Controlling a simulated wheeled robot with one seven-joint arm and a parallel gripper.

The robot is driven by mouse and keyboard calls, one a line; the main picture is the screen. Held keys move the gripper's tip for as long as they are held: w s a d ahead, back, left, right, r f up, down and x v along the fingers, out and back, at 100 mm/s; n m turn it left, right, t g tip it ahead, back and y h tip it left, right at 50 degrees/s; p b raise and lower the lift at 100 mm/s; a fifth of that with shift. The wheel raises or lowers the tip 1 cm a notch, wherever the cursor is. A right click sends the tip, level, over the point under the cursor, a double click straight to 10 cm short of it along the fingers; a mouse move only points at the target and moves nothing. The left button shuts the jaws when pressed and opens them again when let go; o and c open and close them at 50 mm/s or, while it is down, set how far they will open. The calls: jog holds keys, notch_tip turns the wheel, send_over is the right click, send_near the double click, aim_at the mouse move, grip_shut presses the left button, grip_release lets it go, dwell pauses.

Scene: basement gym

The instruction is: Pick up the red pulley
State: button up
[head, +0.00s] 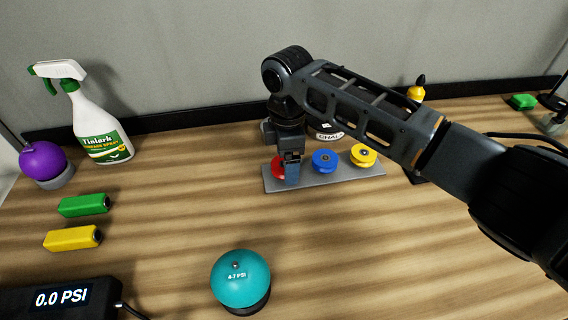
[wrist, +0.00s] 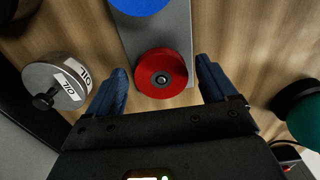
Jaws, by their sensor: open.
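The red pulley (head: 276,168) sits at the left end of a grey plate (head: 325,184), partly hidden behind my gripper (head: 291,172) in the head view. In the wrist view the red pulley (wrist: 161,85) shows whole, with a dark hub at its centre. My gripper (wrist: 162,85) is open, pointing down. Its two blue fingertips lie to the left and right of the pulley, with a gap on each side. How far above the plate the tips are is hard to tell.
A blue pulley (head: 324,160) and a yellow pulley (head: 363,155) share the plate. A grey labelled container (wrist: 54,86) is near the left finger in the wrist view. A teal ball (head: 240,279) stands in front, a spray bottle (head: 94,120) at back left. The table between is clear.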

jog(key=c, duration=1.1)
jog(key=shift+c, duration=0.2)
jog(key=shift+r, duration=0.5)
jog(key=r, duration=0.1)
jog(key=d+r+b, duration=0.1)
jog(key=r, duration=0.1)
jog(key=shift+d+r, duration=0.1)
jog(key=shift+r, duration=0.15)
jog(key=d+r+p, duration=0.2)
jog(key=d+r, duration=0.8)
jog(key=r, duration=0.1)
jog(key=shift+s+d, duration=0.15)
jog(key=shift+d, duration=0.05)
